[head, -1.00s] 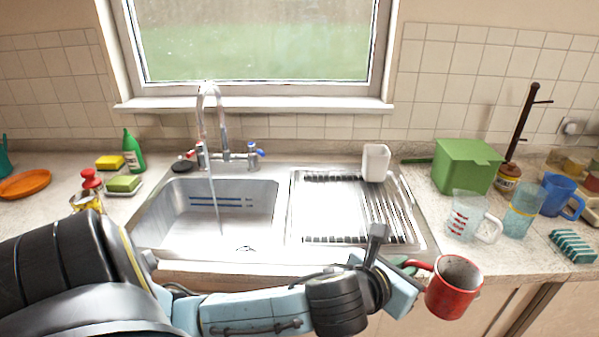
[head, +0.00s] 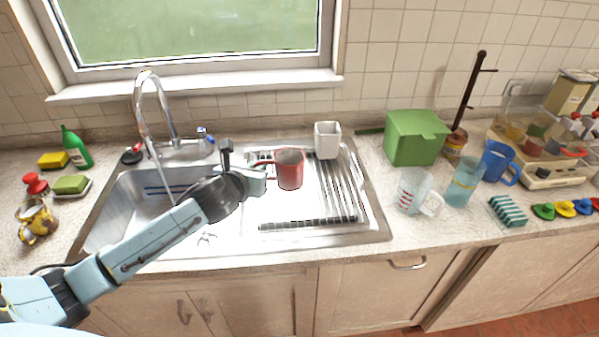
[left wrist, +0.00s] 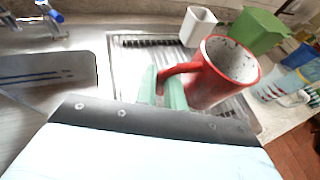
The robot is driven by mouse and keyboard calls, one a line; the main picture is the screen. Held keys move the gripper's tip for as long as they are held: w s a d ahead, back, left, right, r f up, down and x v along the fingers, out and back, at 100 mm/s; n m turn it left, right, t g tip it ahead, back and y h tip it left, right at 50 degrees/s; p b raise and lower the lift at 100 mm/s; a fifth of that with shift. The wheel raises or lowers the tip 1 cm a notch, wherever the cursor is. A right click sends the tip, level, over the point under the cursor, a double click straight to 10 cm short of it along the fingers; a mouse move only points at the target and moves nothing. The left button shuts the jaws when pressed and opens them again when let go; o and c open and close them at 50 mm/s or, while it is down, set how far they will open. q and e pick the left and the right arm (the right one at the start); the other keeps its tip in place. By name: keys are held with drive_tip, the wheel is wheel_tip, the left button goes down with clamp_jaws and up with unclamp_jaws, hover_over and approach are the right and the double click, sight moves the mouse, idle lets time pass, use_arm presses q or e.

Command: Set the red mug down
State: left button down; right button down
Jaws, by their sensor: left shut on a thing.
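The red mug (head: 290,170) is upright over the ribbed drainboard (head: 350,222) to the right of the sink basin. My left gripper (head: 262,165) is shut on its handle, from the left side. In the left wrist view the mug (left wrist: 222,75) shows large, with its handle between the pale green fingers of my left gripper (left wrist: 168,88). I cannot tell whether its base touches the drainboard or hangs just above it. My right gripper is not in view.
A white cup (head: 328,140) stands close behind the mug at the drainboard's back edge. The tap (head: 150,110) and basin are to the left. A green box (head: 415,138), measuring jug (head: 412,190) and blue mug (head: 499,163) stand on the right counter. The drainboard's front right is clear.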

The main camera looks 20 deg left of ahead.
use_arm(q)
drive_tip(key=shift+w+a+f+b, duration=0.15)
drive_tip(key=shift+f+b, duration=0.1)
drive_tip(key=shift+f, duration=1.4)
drive_tip(key=shift+a+f+b, duration=0.1)
drive_tip(key=shift+f+b, duration=0.15)
drive_tip(key=shift+f, duration=1.35)
drive_tip(key=shift+w+a+f+b, duration=0.15)
drive_tip(key=shift+f+b, duration=0.1)
drive_tip(key=shift+f, duration=1.4)
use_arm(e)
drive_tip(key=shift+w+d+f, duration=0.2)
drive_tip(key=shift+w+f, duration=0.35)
use_arm(q)
drive_tip(key=shift+s+f, duration=0.1)
drive_tip(key=shift+s, duration=0.05)
drive_tip(key=c, duration=1.5)
unclamp_jaws()
drive_tip(key=shift+f, duration=0.1)
